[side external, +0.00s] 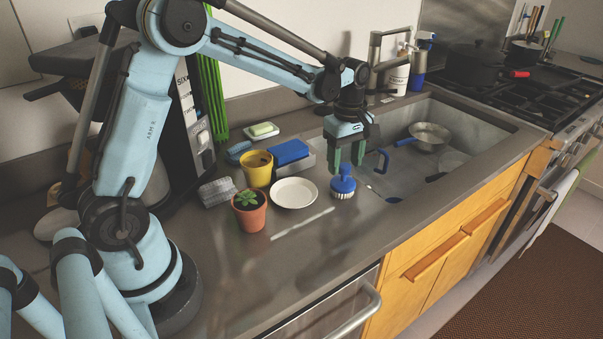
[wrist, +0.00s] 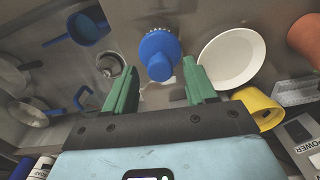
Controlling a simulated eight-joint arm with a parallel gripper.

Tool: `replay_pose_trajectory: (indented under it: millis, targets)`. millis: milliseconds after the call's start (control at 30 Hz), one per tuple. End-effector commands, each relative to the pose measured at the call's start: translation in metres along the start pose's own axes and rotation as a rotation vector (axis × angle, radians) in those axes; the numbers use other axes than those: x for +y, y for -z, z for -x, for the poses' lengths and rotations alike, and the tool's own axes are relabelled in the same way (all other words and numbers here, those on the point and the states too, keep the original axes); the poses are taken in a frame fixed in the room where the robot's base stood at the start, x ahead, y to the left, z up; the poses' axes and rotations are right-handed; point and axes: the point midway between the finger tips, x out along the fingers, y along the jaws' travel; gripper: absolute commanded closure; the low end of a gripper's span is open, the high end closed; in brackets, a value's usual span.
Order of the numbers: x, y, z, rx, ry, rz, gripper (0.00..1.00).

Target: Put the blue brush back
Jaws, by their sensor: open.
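The blue brush (side external: 343,183) is a round-handled scrub brush with pale bristles. It stands bristles down on the grey counter, between the white plate and the sink edge. In the wrist view the brush (wrist: 159,54) shows just beyond the fingertips, near the middle between them. My gripper (side external: 347,160) has green fingers and points down at the brush from above. I cannot tell whether a finger touches the brush.
The counter in front is mostly clear.

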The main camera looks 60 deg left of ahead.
Motion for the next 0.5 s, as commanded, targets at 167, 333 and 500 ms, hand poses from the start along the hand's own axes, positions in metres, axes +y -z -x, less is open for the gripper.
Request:
replay_pose_trajectory:
  millis: [167, 333, 500]
  targets:
    - [0.000, 0.000, 0.025, 0.000, 0.000, 0.000, 0.44]
    - [0.000, 0.000, 0.058, 0.000, 0.000, 0.000, 0.44]
    - [0.000, 0.000, 0.087, 0.000, 0.000, 0.000, 0.44]
